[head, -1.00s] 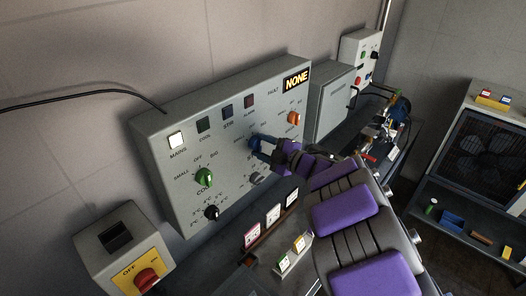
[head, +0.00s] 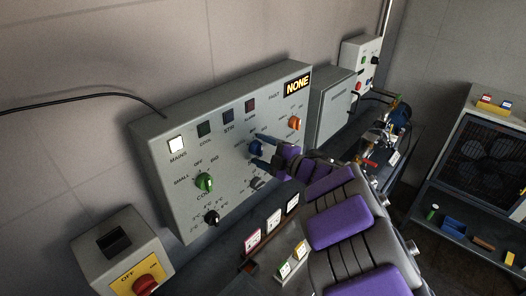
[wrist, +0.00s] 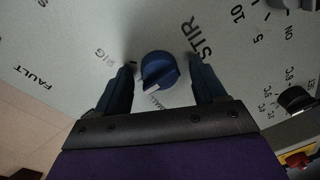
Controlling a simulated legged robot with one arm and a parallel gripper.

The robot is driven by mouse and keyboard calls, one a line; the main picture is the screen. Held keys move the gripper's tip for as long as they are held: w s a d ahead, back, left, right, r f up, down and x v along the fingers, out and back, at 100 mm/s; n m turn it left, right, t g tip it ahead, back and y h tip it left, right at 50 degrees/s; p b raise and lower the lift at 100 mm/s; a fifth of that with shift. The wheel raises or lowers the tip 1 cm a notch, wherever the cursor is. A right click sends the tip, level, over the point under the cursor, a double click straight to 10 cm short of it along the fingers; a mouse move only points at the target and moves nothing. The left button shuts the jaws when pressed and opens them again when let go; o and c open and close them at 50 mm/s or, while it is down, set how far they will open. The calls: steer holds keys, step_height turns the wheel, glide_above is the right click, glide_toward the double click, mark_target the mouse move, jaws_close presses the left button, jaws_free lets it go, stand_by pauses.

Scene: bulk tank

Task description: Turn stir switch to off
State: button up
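The stir switch is a blue round knob (head: 255,148) on the grey control panel (head: 182,223). In the wrist view the knob (wrist: 158,70) shows below the word STIR, with a white pointer mark at its lower left, towards a partly hidden label. My gripper (head: 261,150) is open, its two blue fingers spread on either side of the knob. In the wrist view the fingertips (wrist: 160,75) show gaps to the knob on both sides, so it is not gripped.
A green knob (head: 204,183), a black knob (head: 211,217) and an orange knob (head: 294,123) are on the same panel. Small cards (head: 273,219) stand below the panel. A grey cabinet (head: 333,105) is on the right.

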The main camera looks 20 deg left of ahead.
steer(key=p+v, duration=0.3)
steer(key=v, duration=1.4)
steer(key=shift+d, duration=0.25)
